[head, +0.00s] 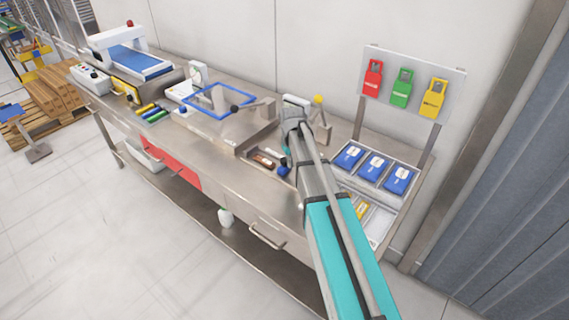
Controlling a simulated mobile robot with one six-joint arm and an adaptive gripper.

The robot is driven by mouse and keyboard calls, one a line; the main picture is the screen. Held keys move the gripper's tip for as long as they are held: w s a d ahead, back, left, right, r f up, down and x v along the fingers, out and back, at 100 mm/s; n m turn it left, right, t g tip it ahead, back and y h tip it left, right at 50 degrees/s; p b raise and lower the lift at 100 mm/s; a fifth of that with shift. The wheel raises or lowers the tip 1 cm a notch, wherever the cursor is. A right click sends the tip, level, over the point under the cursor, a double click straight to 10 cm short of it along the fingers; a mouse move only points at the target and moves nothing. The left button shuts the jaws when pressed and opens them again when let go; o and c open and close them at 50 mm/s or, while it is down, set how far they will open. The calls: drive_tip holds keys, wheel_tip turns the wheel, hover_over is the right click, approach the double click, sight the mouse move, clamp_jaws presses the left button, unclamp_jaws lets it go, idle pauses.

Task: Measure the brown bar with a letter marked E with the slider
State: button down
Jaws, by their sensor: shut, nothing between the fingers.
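A small brown bar (264,161) with a pale mark lies on the steel bench, just left of my arm; its letter is too small to read. A blue knob (283,170) sits close to the right of it, partly beside my arm; I cannot tell whether it belongs to the slider. My gripper (292,116) is at the far end of my arm, over the bench and beyond the brown bar. It is shut and empty, apart from the bar. My arm hides part of the bench around it.
A blue-framed fixture (207,101) and a small belt machine (130,58) stand to the left. Blue packs (372,166) lie in a tray at the right, below a board with red, green and yellow tags (403,88). A yellow-topped post (318,101) stands near my gripper.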

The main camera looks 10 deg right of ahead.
drive_tip(key=shift+w+a, duration=0.8)
drive_tip(key=shift+w, duration=0.2)
drive_tip(key=shift+w+a, duration=0.8)
drive_tip(key=shift+w, duration=0.15)
idle(5.7)
drive_tip(key=shift+s+d, duration=0.15)
